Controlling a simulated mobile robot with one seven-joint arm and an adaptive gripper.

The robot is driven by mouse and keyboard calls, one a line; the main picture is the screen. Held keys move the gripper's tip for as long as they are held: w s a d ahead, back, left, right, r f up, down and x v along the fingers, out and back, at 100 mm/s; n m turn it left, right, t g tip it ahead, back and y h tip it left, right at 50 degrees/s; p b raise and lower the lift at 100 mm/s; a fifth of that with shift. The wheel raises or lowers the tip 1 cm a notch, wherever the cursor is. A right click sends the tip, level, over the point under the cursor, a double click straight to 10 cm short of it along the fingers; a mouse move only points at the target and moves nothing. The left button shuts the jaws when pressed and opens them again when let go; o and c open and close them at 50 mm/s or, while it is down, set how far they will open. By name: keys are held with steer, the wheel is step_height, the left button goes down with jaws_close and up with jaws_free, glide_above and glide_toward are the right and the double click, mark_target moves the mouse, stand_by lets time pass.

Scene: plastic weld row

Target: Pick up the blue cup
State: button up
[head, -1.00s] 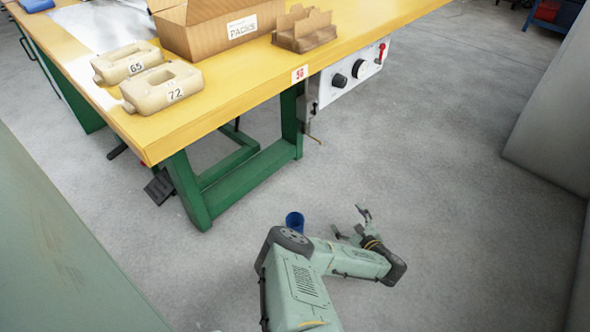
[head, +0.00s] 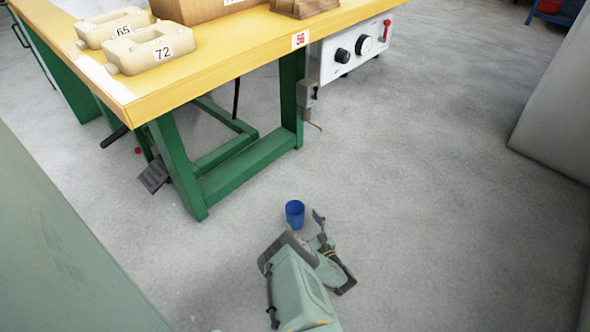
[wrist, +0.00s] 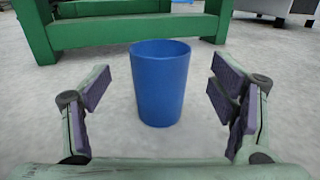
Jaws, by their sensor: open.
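The blue cup (head: 295,214) stands upright on the grey floor in front of the green table legs. In the wrist view the cup (wrist: 160,84) is centred between the two fingers of my gripper (wrist: 160,105), a little beyond their tips or level with them; I cannot tell exactly. The gripper is open, with a gap on both sides of the cup. In the head view my gripper (head: 318,228) is beside the cup at its right, partly hidden by my arm.
A yellow-topped workbench (head: 215,62) with green legs (head: 178,165) stands behind the cup. A foot pedal (head: 154,176) sits at its left. A white control box (head: 350,52) hangs under the top. Grey panels flank both sides. The floor at right is clear.

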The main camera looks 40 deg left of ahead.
mark_target(291, 203)
steer(key=b+x, duration=0.2)
steer(key=x, duration=0.4)
steer(key=shift+f, duration=0.1)
steer(key=shift+c, duration=0.5)
steer(key=c, duration=1.1)
steer(key=shift+c, duration=0.2)
